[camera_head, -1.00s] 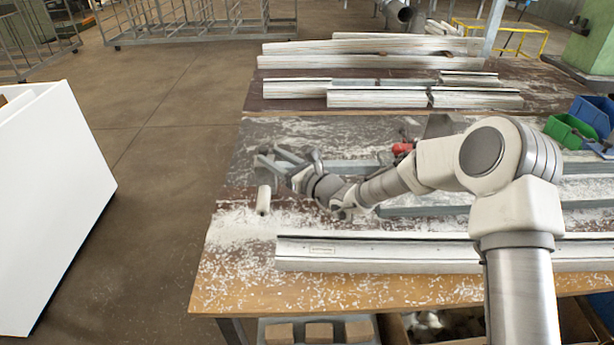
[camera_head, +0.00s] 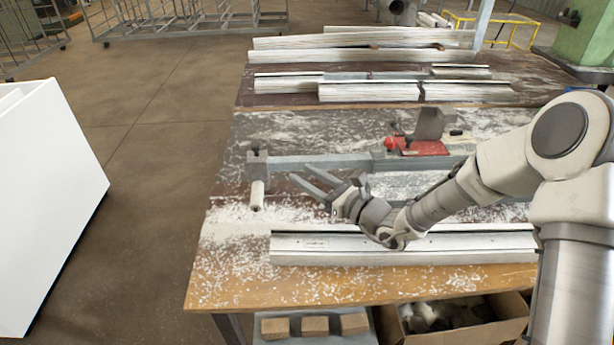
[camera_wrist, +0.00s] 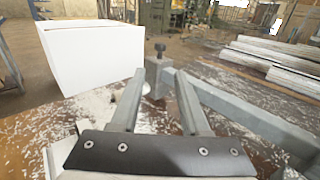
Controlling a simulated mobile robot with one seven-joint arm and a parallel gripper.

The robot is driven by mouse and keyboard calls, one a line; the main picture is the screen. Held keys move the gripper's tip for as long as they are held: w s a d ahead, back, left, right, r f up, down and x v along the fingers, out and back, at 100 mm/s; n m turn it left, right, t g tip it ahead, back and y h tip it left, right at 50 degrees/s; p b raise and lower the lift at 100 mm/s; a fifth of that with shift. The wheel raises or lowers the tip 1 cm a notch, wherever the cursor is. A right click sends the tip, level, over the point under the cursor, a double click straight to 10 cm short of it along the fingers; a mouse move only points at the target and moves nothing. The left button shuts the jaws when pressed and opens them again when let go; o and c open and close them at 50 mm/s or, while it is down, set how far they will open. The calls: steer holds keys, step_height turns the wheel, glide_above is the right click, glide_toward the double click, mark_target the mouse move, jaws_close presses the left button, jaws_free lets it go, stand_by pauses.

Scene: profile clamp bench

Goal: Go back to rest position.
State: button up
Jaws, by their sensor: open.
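My gripper (camera_head: 312,184) is open and empty in the head view. It hangs over the bench between the clamp bar and the front profile, with its fingers pointing left. In the wrist view my gripper's two fingers (camera_wrist: 160,88) stand apart with nothing between them. The grey clamp (camera_head: 310,161) lies across the bench behind my gripper, apart from it as far as I can see. Its end block (camera_head: 257,162) and a white cylinder (camera_head: 257,196) are at its left end. The clamp bar also shows in the wrist view (camera_wrist: 240,112).
A long pale profile (camera_head: 400,250) lies along the bench front (camera_head: 230,290). More profiles (camera_head: 370,92) are stacked at the back. A red-based device (camera_head: 420,147) stands behind the clamp. A white box-like unit (camera_head: 45,200) stands left, across open floor.

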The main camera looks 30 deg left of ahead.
steer(key=s+d+r+n+g+h+p, duration=0.2)
steer(key=s+d+r+n+g+h, duration=0.2)
steer(key=s+d+r+n+g, duration=0.55)
steer(key=s+d+r+n+t+h+p, duration=0.1)
steer(key=s+d+r+n+t+h, duration=0.2)
steer(key=d, duration=0.7)
steer(key=s+d+r+n+t+h+p, duration=0.1)
steer(key=s+d+r+n+t+h, duration=0.2)
steer(key=d+h, duration=0.3)
steer(key=s+d+r+n+t+h+p, duration=0.1)
steer(key=s+d+r+n+t+h, duration=0.2)
steer(key=d, duration=1.1)
steer(key=s+n+t+h, duration=0.1)
steer(key=s+n, duration=0.1)
steer(key=shift+n, duration=0.35)
steer(key=shift+a, duration=0.1)
stand_by(0.6)
